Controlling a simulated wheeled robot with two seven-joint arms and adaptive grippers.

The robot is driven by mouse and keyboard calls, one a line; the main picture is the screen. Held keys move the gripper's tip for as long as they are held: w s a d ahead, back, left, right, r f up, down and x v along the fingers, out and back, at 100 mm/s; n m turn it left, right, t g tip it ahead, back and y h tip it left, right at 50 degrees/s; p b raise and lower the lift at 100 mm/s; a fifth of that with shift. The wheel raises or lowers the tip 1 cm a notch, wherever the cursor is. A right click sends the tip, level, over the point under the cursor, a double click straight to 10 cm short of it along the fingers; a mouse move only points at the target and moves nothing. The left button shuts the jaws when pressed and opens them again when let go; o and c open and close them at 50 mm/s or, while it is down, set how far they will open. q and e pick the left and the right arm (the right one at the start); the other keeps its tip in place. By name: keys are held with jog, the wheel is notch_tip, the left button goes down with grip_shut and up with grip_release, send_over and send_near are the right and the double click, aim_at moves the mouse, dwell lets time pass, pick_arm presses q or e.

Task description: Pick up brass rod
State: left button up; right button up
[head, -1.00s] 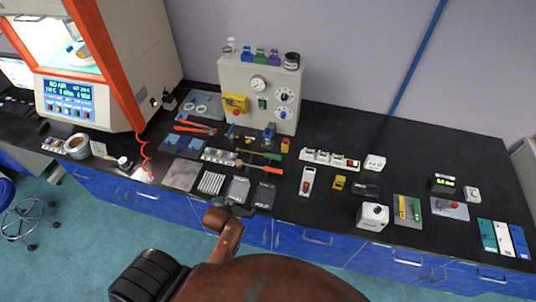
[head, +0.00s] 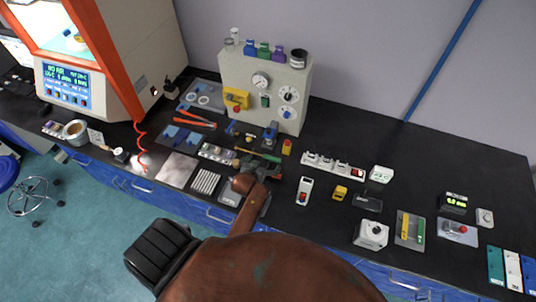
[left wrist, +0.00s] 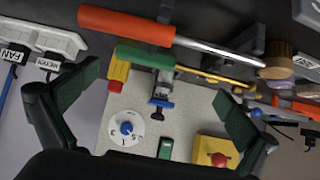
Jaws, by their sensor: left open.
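The brass rod (left wrist: 222,79) is a thin yellow shaft with a green handle (left wrist: 146,58). In the left wrist view it crosses ahead of my open fingers and looks apart from them. In the head view its green handle (head: 271,157) lies on the black bench, just beyond my left gripper (head: 261,168). In the left wrist view my left gripper (left wrist: 160,82) is open and empty, its dark green finger pads spread to either side. My right gripper is in neither view.
An orange-handled tool (left wrist: 125,25) with a metal shaft lies beside the rod. The control panel box (head: 262,80) with dials stands behind. A yellow-red button block (head: 287,147) and a white switch box (head: 304,190) are to the right. Bare bench shows at the back right.

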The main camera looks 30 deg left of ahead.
aim_at(268, 157)
pick_arm(q)
jog(key=w, duration=0.1)
jog(key=w+f, duration=0.1)
jog(key=shift+w+f, duration=0.2)
jog(key=shift+w, duration=0.15)
jog(key=x, duration=0.3)
jog(key=shift+w+f, duration=0.1)
jog(key=shift+f, duration=0.05)
jog(key=c, duration=1.6)
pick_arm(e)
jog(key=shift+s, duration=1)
